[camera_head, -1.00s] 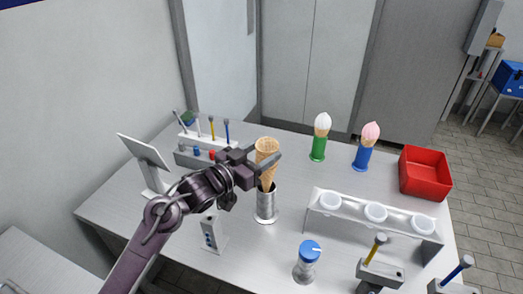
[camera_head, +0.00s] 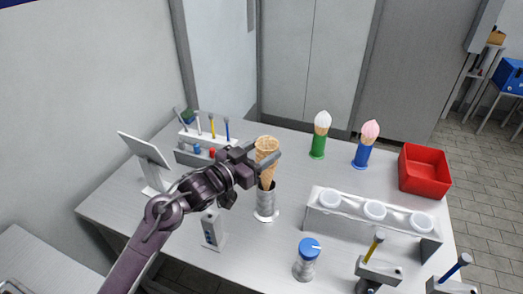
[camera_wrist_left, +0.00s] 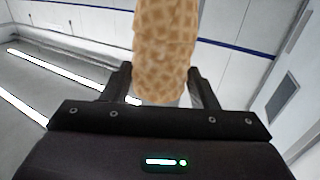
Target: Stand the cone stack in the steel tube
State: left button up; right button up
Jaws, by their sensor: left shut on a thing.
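The cone stack (camera_head: 267,150) is a tan waffle cone stack standing upright, its tip at or inside the mouth of the steel tube (camera_head: 265,203). How deep the tip sits cannot be told. The tube stands on the table on a round base. My left gripper (camera_head: 262,165) is shut on the cone stack, with a finger on either side of it, just above the tube. In the left wrist view the cone stack (camera_wrist_left: 166,50) rises between the two dark fingers (camera_wrist_left: 160,88). My right gripper is not clearly in view.
A shaker with a blue lid (camera_head: 309,249) stands in front of the tube. A white rack with cups (camera_head: 325,225) is to the right. Green (camera_head: 318,147) and blue (camera_head: 361,157) holders bear ice creams behind, near a red bin (camera_head: 425,172). A tool rack (camera_head: 187,158) stands at left.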

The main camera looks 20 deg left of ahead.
pick_arm(q)
jog(key=shift+f, duration=0.1)
jog(key=shift+f+b, duration=0.75)
jog(key=shift+f, duration=0.5)
jog(key=shift+f+b, duration=1.05)
jog(key=shift+f, duration=0.8)
jog(key=o, duration=0.8)
jog(key=shift+r, duration=0.1)
notch_tip(320, 180, up, 20)
jog(key=shift+p, duration=0.35)
